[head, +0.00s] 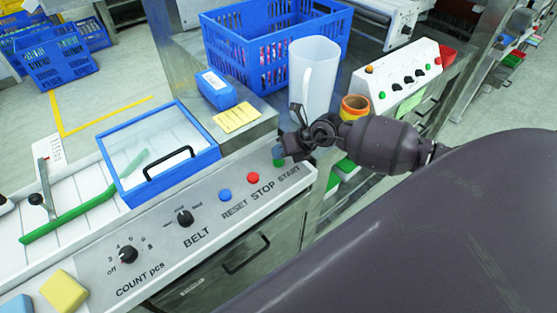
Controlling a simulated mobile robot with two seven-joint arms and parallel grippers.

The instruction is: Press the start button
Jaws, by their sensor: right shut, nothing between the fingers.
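The control panel (205,215) runs along the front of the machine with labels for COUNT pcs, BELT, RESET, STOP and START. The green start button (279,162) is at its right end, above the START label, and partly covered by my right gripper. My right gripper (282,151) is shut and empty, with its tip right at the start button. I cannot tell whether it touches or presses the button. The red stop button (253,178) and blue reset button (225,195) lie to the left of it. My left gripper is not in view.
A clear jug (313,75) stands behind my right gripper, near a blue crate (275,40). A roll of orange tape (354,107) sits beside the gripper. A blue-framed lid with a black handle (158,150) is to the left. A second white control box (397,75) is at right.

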